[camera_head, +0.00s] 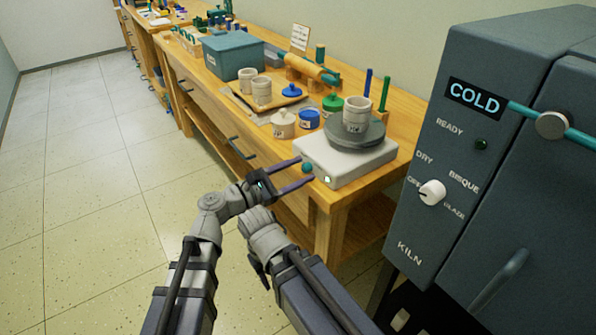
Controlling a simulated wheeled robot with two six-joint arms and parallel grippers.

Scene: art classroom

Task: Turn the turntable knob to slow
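The turntable has a white base (340,160) at the front end of the wooden bench, with a round grey wheel head (362,134) on top. A small teal knob (307,168) shows at the left of its front face, and a small lit spot (327,180) lies right of it. A pale clay cup (357,115) stands upright on the wheel head. My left gripper (306,168) is open, its two dark fingers reaching to either side of the knob; contact cannot be told. My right arm is folded below it, and its gripper (259,270) is mostly hidden.
A grey kiln (483,190) with a white dial stands close on the right. Glaze jars, including a blue one (309,119) and a green one (332,104), stand behind the turntable. A tray (291,101) and a teal bin (233,55) are farther back. The floor at left is clear.

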